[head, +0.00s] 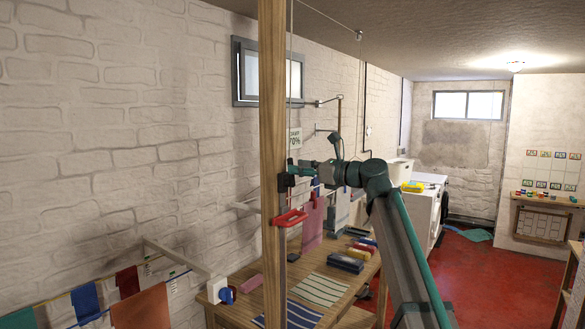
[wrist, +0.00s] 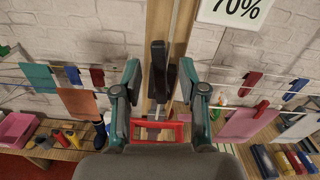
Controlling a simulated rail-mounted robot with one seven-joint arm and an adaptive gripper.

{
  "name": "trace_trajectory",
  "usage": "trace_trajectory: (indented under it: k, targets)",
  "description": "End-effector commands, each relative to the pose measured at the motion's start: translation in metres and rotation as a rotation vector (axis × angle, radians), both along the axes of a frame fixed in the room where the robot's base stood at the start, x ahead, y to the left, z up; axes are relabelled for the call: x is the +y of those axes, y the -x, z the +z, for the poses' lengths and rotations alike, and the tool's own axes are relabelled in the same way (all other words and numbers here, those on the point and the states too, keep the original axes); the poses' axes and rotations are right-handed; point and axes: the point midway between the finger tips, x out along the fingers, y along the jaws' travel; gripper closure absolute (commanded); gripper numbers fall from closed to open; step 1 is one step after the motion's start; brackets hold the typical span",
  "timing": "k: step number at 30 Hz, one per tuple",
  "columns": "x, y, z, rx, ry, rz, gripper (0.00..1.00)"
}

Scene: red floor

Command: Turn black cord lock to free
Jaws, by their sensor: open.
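The black cord lock (wrist: 158,68) stands on a wooden post and shows as an upright dark piece in the wrist view. In the head view the black lock (head: 286,182) is small on the post, just left of my gripper (head: 302,173). In the wrist view my gripper (wrist: 159,80) is open, with one finger on each side of the lock and a visible gap on both sides. It holds nothing. A red handle (head: 290,218) hangs below the lock; it also shows in the wrist view (wrist: 178,126). I cannot tell the lock's exact setting.
The wooden post (head: 272,100) rises from floor to ceiling with a cord beside it. A wooden table (head: 240,300) with folded cloths (head: 346,262) lies below. Cloths hang on wall racks to both sides. A sign reading 70% (wrist: 236,10) is behind. Red floor (head: 480,265) is open to the right.

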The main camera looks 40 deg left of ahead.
Motion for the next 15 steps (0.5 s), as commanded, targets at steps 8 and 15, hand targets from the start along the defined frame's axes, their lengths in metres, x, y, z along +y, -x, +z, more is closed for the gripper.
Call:
trace_trajectory:
  k: [8,15]
  targets:
    - [-0.055,-0.001,-0.001,0.000,0.000,-0.002,0.58]
    - [-0.080,-0.002,-0.001,0.001,0.000,0.000,0.58]
